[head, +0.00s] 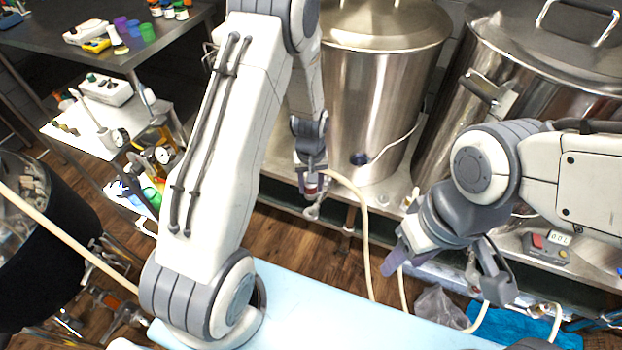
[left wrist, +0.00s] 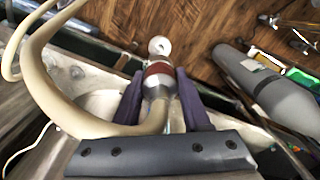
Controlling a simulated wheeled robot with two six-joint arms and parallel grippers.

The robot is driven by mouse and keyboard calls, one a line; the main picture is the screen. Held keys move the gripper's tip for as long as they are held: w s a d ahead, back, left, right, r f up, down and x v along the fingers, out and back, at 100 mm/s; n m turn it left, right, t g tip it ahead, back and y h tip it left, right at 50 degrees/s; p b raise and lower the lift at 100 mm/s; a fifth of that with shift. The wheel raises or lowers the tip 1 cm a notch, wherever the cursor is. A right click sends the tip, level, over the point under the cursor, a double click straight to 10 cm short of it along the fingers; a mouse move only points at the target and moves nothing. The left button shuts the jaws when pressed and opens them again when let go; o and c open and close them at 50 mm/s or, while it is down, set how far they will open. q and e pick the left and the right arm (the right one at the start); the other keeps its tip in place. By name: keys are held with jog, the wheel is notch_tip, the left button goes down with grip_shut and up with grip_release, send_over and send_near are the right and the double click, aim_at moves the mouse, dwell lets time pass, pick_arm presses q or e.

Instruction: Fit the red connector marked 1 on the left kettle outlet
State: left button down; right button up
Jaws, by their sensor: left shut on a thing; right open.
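The red connector (head: 312,186) is in my left gripper (head: 313,178), in front of the left kettle (head: 365,100). In the left wrist view the connector (left wrist: 158,69) shows a red band between metal parts, and the gripper (left wrist: 160,85) is shut around it. A cream hose (left wrist: 95,128) runs from its near end. A round pale metal end (left wrist: 159,46) lies beyond the band; I cannot tell whether it belongs to the connector or an outlet. The mark 1 is not readable. The left kettle outlet is not clearly visible. My right gripper (head: 446,272) is open and empty.
The right kettle (head: 570,75) has a black handle (head: 490,90) on its side. The hose (head: 364,240) hangs toward the light blue surface (head: 320,310). A small control box (head: 545,247) is at right. A shelf (head: 120,110) with gauges stands left.

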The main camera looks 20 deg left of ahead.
pick_arm(q)
jog(key=b, duration=0.5)
send_over(311, 210)
notch_tip(311, 210, down, 6)
jog(key=shift+w+r, duration=0.1)
jog(key=shift+r, duration=0.05)
jog(key=shift+f, duration=0.6)
jog(key=shift+f+b, duration=0.9)
jog(key=shift+f, duration=0.45)
jog(key=shift+c, duration=1.4)
grip_release()
jog(key=shift+r, duration=0.1)
